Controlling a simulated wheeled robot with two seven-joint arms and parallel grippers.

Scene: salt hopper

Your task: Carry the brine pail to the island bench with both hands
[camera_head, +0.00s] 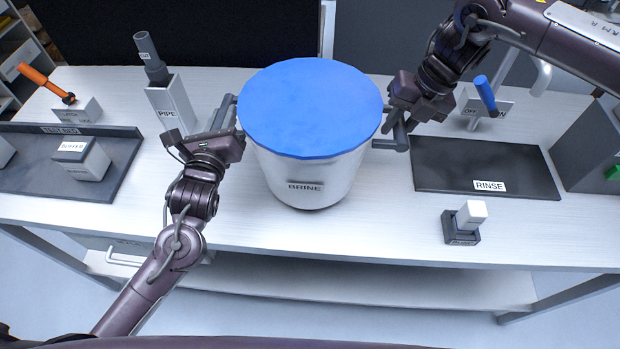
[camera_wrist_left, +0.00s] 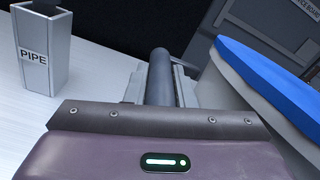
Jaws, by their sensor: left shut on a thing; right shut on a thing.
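The brine pail (camera_head: 305,176) is a large white bucket with a blue top and a BRINE label. It is upright at the middle of the white bench; whether it touches the bench top is hard to tell. My left gripper (camera_head: 226,118) is shut on the pail's left handle, a grey bar (camera_wrist_left: 160,78) that shows between the fingers in the left wrist view. My right gripper (camera_head: 396,122) is shut on the pail's right handle. The pail's side and blue top (camera_wrist_left: 270,85) also show at the right of the left wrist view. The island bench cannot be identified for sure.
The white bench (camera_head: 330,225) holds a PIPE holder (camera_head: 170,105) left of the pail and a dark tray (camera_head: 95,185) with a BUFFER block (camera_head: 82,160). At right are a dark RINSE mat (camera_head: 470,160), a small block on a base (camera_head: 462,225) and a blue lever (camera_head: 485,95).

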